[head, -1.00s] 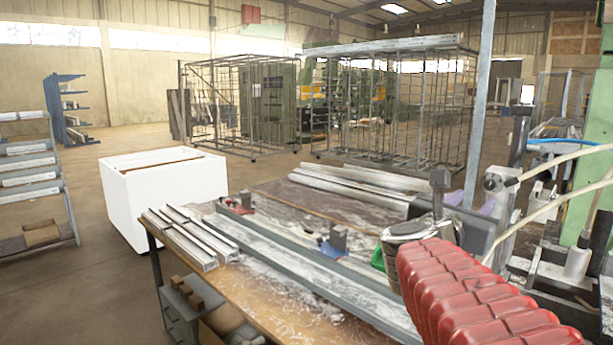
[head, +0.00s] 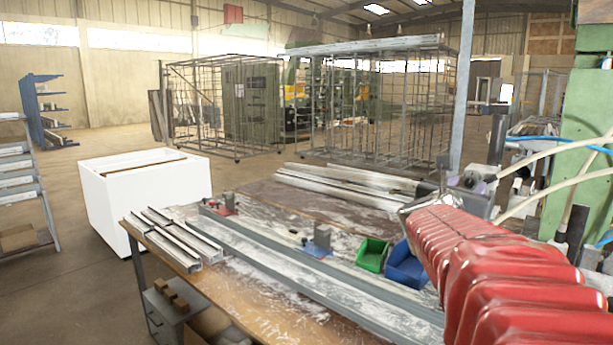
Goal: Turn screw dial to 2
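My arm in its red ribbed sleeve reaches in from the lower right in the head view. At its far end, a small grey and dark part that looks like my gripper (head: 443,170) shows above the sleeve, over the right part of the bench. It is too small and too much covered to tell whether its fingers are open or shut. A grey metal fitting with a knob (head: 473,181) stands just right of it; I cannot tell whether this is the screw dial. No dial numbers can be read.
The bench (head: 262,312) carries long metal profiles (head: 300,262), small clamps (head: 322,237), a green bin (head: 372,254) and a blue bin (head: 407,268). A white box (head: 140,205) stands left. A post (head: 462,90) and hoses (head: 560,190) are near my arm.

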